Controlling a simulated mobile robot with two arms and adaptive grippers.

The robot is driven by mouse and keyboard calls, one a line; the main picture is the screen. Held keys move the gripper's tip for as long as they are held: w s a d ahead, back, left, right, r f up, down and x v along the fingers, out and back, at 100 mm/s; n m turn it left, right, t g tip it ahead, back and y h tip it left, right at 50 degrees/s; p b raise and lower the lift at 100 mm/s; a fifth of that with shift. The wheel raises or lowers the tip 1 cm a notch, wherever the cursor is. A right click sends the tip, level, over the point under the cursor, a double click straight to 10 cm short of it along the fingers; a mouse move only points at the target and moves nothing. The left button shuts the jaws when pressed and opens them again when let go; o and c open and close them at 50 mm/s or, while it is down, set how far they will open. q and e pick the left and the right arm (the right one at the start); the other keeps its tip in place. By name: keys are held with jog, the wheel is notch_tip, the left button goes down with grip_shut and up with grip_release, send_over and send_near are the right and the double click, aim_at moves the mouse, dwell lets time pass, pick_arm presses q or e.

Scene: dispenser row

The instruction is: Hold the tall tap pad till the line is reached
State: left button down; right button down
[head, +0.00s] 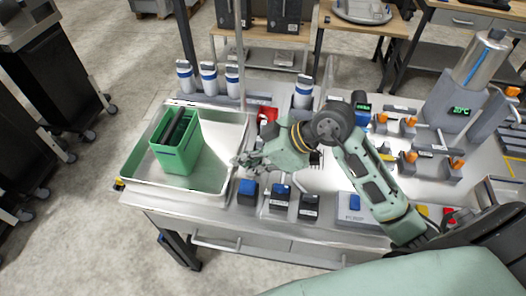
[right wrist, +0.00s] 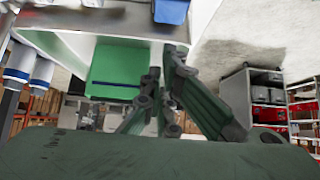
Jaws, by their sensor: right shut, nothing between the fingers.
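A green container (head: 177,146) with a blue mark on its front stands in a shallow metal tray (head: 236,148) on the left of the bench; a dark bar shows at its mouth. My right gripper (head: 240,161) is shut and empty, above the tray's right edge, right of the container and behind a blue-topped pad (head: 248,187). In the right wrist view the gripper (right wrist: 163,92) shows beside the green container (right wrist: 117,68), with a blue pad (right wrist: 171,11) at the top. I cannot tell which pad belongs to the tall tap. My left gripper is out of view.
White bottles with blue bands (head: 208,78) stand behind the tray. A metal cylinder (head: 481,58) and orange-topped fixtures (head: 408,121) occupy the right.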

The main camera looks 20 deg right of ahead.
aim_at(247, 184)
jog(key=f, duration=0.3)
jog(key=shift+w+a+f+p, duration=0.2)
jog(key=shift+a+f+p, duration=0.15)
jog(key=shift+a+f, duration=0.05)
jog(key=shift+f, duration=0.6)
